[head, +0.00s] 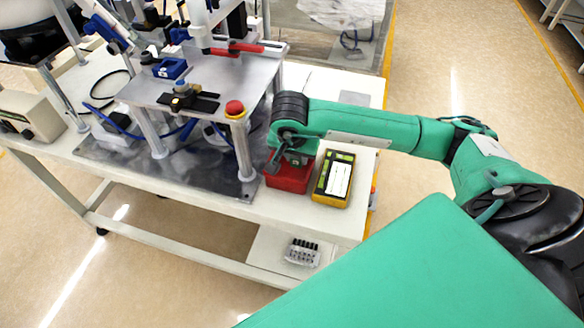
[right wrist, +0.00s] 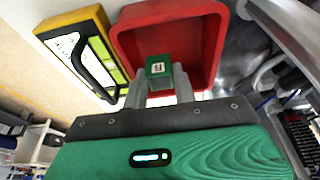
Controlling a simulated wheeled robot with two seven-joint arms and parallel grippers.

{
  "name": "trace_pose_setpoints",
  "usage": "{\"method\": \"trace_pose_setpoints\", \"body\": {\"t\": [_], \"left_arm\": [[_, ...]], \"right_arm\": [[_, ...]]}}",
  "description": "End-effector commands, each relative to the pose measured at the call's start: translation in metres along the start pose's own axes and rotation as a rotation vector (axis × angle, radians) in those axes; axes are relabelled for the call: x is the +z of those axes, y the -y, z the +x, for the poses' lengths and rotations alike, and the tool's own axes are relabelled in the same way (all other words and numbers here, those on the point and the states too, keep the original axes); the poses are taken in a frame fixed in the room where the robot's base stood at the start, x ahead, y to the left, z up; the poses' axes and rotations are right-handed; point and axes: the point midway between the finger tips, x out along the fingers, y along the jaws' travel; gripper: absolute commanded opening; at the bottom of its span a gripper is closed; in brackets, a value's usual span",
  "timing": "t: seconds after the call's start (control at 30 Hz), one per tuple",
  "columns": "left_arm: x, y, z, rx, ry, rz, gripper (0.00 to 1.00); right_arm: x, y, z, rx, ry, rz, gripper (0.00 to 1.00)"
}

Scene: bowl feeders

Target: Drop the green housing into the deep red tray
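The deep red tray (head: 288,183) stands on the white table, at the front right corner of the metal fixture. In the right wrist view the tray (right wrist: 218,40) opens in front of my fingers. My right gripper (right wrist: 159,82) is shut on the green housing (right wrist: 158,66), a small green block with a pale label, and holds it over the tray's opening. In the head view my right gripper (head: 292,158) is right above the tray, and the housing cannot be made out there. My left gripper is not in view.
A small part rack (head: 302,252) is on the lower shelf.

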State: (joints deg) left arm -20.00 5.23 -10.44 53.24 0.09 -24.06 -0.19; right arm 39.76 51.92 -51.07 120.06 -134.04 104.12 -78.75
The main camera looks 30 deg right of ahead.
Motion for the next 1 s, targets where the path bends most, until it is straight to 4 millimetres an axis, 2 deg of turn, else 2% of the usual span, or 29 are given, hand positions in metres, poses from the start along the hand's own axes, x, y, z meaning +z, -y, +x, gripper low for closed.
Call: {"method": "trace_pose_setpoints", "body": {"t": [0.03, 0.1, 0.13, 0.4, 0.53, 0.67, 0.9, 1.0], "left_arm": [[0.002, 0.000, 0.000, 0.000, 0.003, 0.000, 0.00], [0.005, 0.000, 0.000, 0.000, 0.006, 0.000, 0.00], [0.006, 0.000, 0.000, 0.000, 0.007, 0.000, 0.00], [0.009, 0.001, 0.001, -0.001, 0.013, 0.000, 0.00], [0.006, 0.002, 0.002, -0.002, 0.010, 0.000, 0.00], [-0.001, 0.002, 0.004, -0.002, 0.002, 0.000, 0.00], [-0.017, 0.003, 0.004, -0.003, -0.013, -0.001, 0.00], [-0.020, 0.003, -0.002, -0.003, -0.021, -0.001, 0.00]], "right_arm": [[0.000, 0.000, 0.000, 0.000, 0.000, 0.000, 0.36], [0.000, 0.000, 0.000, 0.000, 0.000, 0.000, 0.50], [0.000, 0.000, 0.000, 0.000, 0.000, 0.000, 0.52], [0.000, 0.000, -0.001, 0.000, 0.000, -0.001, 0.52], [-0.001, 0.001, -0.009, -0.001, -0.002, 0.000, 0.52], [-0.001, 0.001, -0.032, -0.004, -0.004, -0.001, 0.52], [0.000, 0.001, -0.087, -0.005, -0.004, -0.001, 0.52], [-0.001, 0.001, -0.102, -0.003, -0.003, -0.001, 0.52]]}}
